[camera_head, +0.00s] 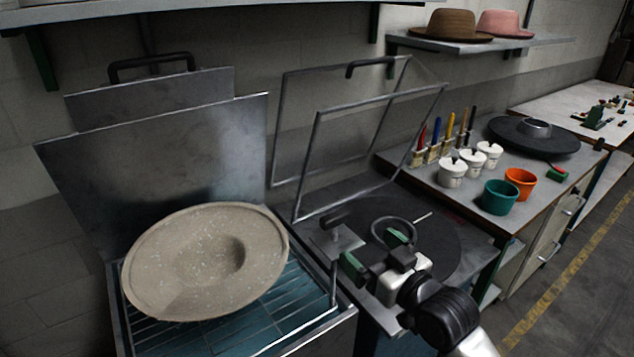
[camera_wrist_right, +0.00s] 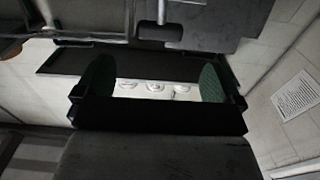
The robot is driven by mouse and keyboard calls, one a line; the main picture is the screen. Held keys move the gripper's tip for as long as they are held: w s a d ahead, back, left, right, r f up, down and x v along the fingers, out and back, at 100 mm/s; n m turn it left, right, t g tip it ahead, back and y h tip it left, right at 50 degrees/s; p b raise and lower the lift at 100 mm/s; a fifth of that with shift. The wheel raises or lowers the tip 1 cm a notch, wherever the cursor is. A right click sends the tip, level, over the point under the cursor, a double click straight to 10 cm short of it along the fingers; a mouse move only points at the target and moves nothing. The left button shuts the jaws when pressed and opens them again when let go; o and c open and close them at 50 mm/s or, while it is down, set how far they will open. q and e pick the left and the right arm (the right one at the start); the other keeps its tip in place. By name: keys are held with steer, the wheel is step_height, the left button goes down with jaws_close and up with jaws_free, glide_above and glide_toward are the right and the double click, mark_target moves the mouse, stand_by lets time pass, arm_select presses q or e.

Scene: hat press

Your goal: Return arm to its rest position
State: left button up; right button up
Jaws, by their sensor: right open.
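My right gripper (camera_head: 375,250) comes in from the lower right in the head view, over the front of the dark round plate (camera_head: 440,250) of the middle machine. Its two green-padded fingers are apart and nothing shows between them. In the right wrist view the open fingers (camera_wrist_right: 155,80) frame an empty gap, with a pale surface and small blurred objects far beyond. A speckled beige hat-shaped piece (camera_head: 170,260) lies tilted on the blue rack of the left machine. My left gripper is in neither view.
The left machine's metal lid (camera_head: 170,150) stands raised. The middle machine's wire frame (camera_head: 316,165) is also up, close behind my right gripper. A side bench holds white cups (camera_head: 453,173), a teal pot (camera_head: 500,197) and an orange pot (camera_head: 519,184). Hats (camera_head: 452,25) sit on a shelf.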

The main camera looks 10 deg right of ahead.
steer(key=s+a+f+g+h, duration=0.25)
steer(key=s+f+g, duration=0.45)
steer(key=s+f, duration=0.55)
steer(key=s+d+f+m+g+h, duration=0.1)
steer(key=s+f+g+h, duration=0.1)
steer(key=s+f+g, duration=0.3)
steer(key=s+d+f+m+g+h, duration=0.1)
steer(key=s+f+g+h, duration=0.1)
steer(key=s, duration=0.5)
step_height(320, 180, down, 25)
steer(key=s+d+f+g, duration=0.2)
steer(key=s+d+f, duration=0.1)
steer(key=s+f, duration=1.3)
steer(key=shift+s+f, duration=0.4)
steer(key=shift+f, duration=0.2)
